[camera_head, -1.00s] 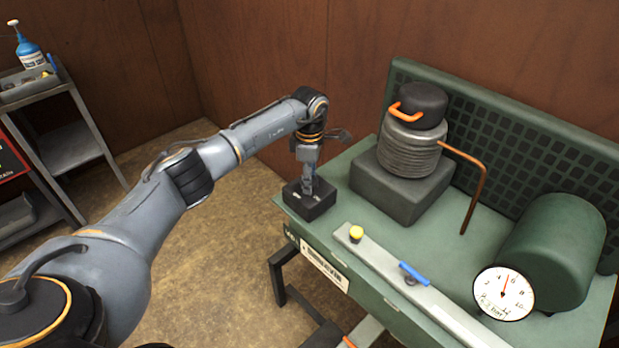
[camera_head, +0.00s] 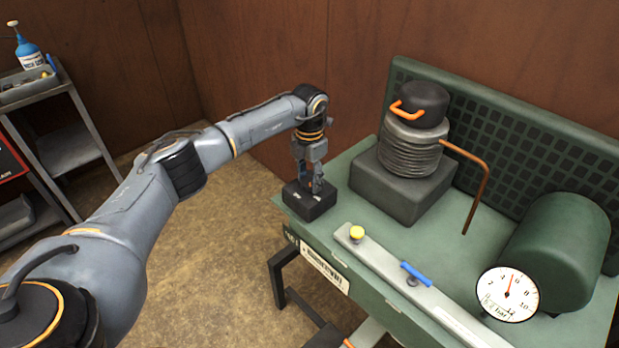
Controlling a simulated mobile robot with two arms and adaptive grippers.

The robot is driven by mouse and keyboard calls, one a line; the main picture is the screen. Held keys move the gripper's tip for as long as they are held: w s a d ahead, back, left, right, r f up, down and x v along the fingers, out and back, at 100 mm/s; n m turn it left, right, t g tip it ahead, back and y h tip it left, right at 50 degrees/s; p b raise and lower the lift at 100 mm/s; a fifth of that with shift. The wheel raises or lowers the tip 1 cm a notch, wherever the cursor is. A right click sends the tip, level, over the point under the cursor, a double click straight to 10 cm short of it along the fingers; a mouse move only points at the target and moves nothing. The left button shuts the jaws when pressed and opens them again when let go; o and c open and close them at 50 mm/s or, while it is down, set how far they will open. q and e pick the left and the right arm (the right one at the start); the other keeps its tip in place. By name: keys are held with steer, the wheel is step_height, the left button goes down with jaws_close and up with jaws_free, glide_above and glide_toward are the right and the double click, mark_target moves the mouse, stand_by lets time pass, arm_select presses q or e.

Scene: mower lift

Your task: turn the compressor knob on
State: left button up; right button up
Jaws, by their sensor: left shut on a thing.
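A small black box (camera_head: 312,207) sits on the near left corner of the green bench. My left gripper (camera_head: 311,188) points down over the box, its fingers shut at its top on what seems to be the compressor knob. The fingers hide the knob, so I cannot see which way it is turned. The compressor (camera_head: 411,150) stands behind and to the right, a ribbed grey cylinder with a black cap and an orange handle, on a dark block. My right gripper is not in view.
On the green bench (camera_head: 345,165), a copper pipe (camera_head: 481,198) runs down from the compressor. A green tank (camera_head: 562,245) and a round pressure gauge (camera_head: 508,294) are at right. A grey rail (camera_head: 440,312) holds a yellow button (camera_head: 356,232) and a blue lever (camera_head: 416,273). A cart (camera_head: 75,145) stands at far left.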

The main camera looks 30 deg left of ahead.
mark_target(309, 181)
arm_select(q)
steer(key=n, duration=0.3)
steer(key=shift+n, duration=2.2)
steer(key=o, duration=1.1)
steer(key=shift+o, duration=0.2)
step_height(309, 181, up, 12)
